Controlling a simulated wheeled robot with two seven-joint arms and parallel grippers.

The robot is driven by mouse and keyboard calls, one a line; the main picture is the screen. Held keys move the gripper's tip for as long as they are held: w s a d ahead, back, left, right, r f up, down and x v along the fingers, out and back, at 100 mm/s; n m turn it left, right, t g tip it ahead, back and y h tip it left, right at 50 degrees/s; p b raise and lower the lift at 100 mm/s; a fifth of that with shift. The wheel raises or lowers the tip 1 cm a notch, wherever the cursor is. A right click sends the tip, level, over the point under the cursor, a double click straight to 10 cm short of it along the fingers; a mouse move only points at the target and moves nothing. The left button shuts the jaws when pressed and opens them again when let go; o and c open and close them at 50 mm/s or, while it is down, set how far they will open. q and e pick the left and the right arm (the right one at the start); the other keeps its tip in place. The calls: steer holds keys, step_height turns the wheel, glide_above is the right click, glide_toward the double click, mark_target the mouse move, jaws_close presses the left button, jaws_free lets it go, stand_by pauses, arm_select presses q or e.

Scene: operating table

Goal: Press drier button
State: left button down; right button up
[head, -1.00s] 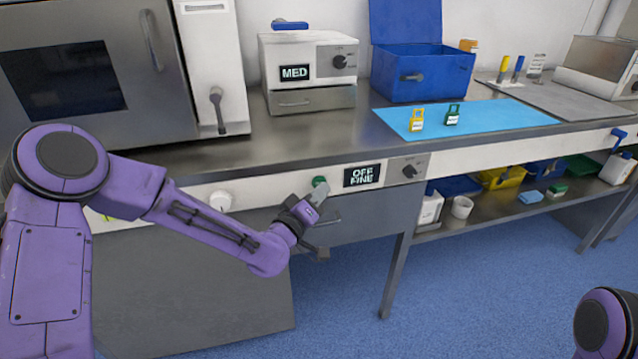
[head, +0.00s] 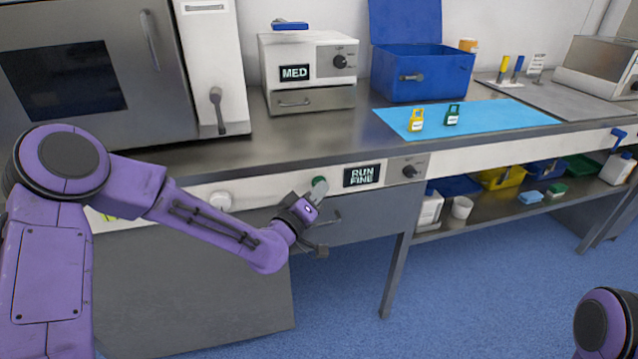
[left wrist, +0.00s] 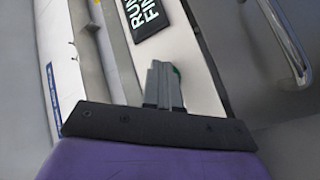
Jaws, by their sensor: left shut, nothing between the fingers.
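The green drier button (head: 319,181) sits on the white front panel below the counter, left of a small display (head: 361,176) that reads "RUN FINE". My left gripper (head: 318,192) is shut and empty, with its fingertips at the button and partly over it. In the left wrist view the shut fingers (left wrist: 163,84) point at the panel, and only a sliver of the green button (left wrist: 176,71) shows beside the tips. Whether they touch it I cannot tell. My right gripper is out of view; only part of my right arm shows at the lower right.
A drawer handle (head: 325,219) is below my gripper. A blue mat (head: 480,123) with yellow and green tagged items lies on the counter.

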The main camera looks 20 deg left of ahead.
arm_select(q)
steer(key=shift+s+d, duration=0.45)
steer(key=shift+s, duration=0.2)
steer(key=s+d, duration=0.2)
steer(key=s+b, duration=0.1)
steer(key=s, duration=0.1)
steer(key=shift+s+d, duration=0.1)
steer(key=shift+d, duration=0.3)
stand_by(0.7)
